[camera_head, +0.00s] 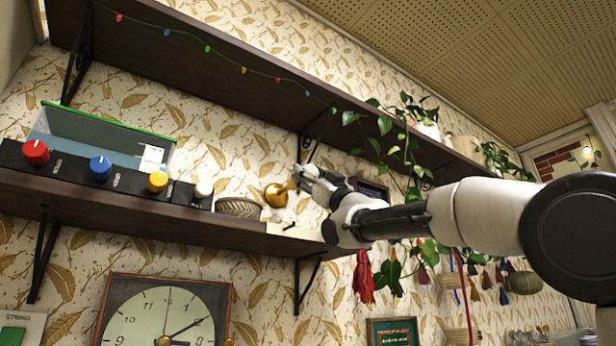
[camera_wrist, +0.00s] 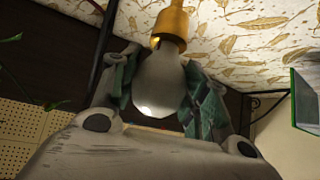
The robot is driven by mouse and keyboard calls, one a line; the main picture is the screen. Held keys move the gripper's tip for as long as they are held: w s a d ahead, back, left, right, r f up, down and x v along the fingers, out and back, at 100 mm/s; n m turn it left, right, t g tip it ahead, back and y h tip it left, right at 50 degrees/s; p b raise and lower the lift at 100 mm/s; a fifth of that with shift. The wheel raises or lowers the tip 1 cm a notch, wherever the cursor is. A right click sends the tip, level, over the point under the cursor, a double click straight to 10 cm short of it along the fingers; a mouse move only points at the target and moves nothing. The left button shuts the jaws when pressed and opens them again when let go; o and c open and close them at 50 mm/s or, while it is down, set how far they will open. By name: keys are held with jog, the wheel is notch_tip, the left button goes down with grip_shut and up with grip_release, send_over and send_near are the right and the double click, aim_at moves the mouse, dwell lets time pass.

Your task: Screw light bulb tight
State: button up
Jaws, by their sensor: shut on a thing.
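The light bulb (camera_wrist: 158,84) is a pale white bulb between my gripper's fingers in the wrist view. My gripper (camera_wrist: 157,92) is shut on it, with green finger pads on both sides. The bulb's neck meets a brass socket (camera_wrist: 172,22), and a small warm glow shows at the joint. I cannot tell how deep the bulb sits in the socket. In the head view the brass wall lamp (camera_head: 276,194) is above the lower shelf, and my gripper (camera_head: 300,180) reaches it from the right. The bulb is mostly hidden there.
The lower shelf (camera_head: 120,212) holds a control box with red (camera_head: 35,152), blue (camera_head: 100,168) and yellow (camera_head: 157,181) knobs, and a woven bowl (camera_head: 238,208). An upper shelf (camera_head: 215,50) runs overhead. A trailing plant (camera_head: 385,125) hangs near my arm. A clock (camera_head: 165,315) is below.

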jog(key=shift+m+t, duration=0.4)
jog(key=shift+m, duration=0.1)
jog(key=m+t+h, duration=0.2)
jog(key=m+h, duration=0.1)
jog(key=m+t+h, duration=0.2)
jog(key=m+h, duration=0.1)
jog(key=m, duration=0.1)
jog(key=m+t+h, duration=0.2)
jog(key=m+h, duration=0.1)
jog(key=m, duration=0.1)
jog(key=shift+s+a, duration=0.1)
jog(key=shift+a, duration=0.05)
jog(key=m+h, duration=1.1)
jog(key=m, duration=0.1)
jog(key=shift+m, duration=0.4)
jog(key=shift+r, duration=0.1)
jog(key=o, duration=1)
jog(key=v, duration=1.2)
